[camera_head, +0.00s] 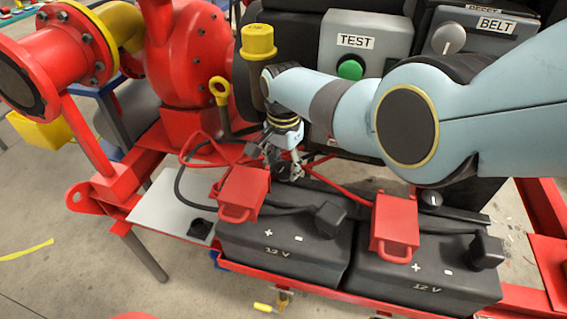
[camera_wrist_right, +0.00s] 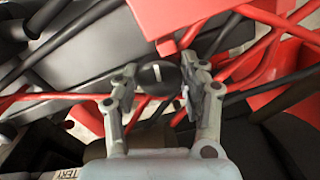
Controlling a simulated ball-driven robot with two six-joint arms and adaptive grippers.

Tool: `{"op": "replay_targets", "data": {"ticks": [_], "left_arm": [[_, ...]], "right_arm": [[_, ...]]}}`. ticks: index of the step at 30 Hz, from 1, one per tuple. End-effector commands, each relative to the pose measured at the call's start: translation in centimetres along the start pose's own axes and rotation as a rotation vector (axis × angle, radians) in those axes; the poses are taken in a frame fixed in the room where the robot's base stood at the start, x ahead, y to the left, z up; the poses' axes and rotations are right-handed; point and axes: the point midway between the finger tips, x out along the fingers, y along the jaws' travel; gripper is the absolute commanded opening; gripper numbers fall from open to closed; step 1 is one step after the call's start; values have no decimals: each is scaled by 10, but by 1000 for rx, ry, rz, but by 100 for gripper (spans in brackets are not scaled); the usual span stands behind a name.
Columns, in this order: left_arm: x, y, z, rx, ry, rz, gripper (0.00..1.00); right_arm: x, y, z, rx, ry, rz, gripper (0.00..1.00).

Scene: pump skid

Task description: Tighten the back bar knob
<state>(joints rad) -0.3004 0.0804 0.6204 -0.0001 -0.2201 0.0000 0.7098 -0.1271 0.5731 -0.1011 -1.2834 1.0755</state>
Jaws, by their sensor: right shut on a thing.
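The back bar knob (camera_wrist_right: 157,79) is a small round black knob with a white line across its top. It shows between the fingers in the right wrist view. My right gripper (camera_wrist_right: 158,84) is shut on it, with one finger on each side. In the head view my right gripper (camera_head: 285,168) points down behind the left battery, beside its red terminal cover, and its fingers hide the knob there. My left gripper is not in view.
Two black 12 V batteries (camera_head: 285,250) sit side by side with red terminal covers (camera_head: 242,192) (camera_head: 395,226). Red and black cables run close around my right gripper. A yellow-handled lever (camera_head: 219,90) and a red pump (camera_head: 190,55) stand to the left. A TEST box (camera_head: 365,42) stands behind.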

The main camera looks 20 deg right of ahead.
Motion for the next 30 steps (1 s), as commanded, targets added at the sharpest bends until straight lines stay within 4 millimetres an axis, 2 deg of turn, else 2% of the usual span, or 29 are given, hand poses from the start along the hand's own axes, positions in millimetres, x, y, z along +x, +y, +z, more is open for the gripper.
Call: {"op": "replay_targets", "data": {"ticks": [9, 23, 24, 26, 30], "left_arm": [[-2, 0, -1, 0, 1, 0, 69], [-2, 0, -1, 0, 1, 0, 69], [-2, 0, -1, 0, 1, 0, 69], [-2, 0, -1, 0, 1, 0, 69], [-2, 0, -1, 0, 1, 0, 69]], "right_arm": [[-1, 0, -1, -96, 1, -2, 11], [-1, -1, -1, -110, 1, -2, 11], [-1, -1, -1, -110, 1, -2, 44], [-1, -1, -1, -110, 1, -2, 52], [-1, 0, 0, -109, 1, -1, 53]]}}
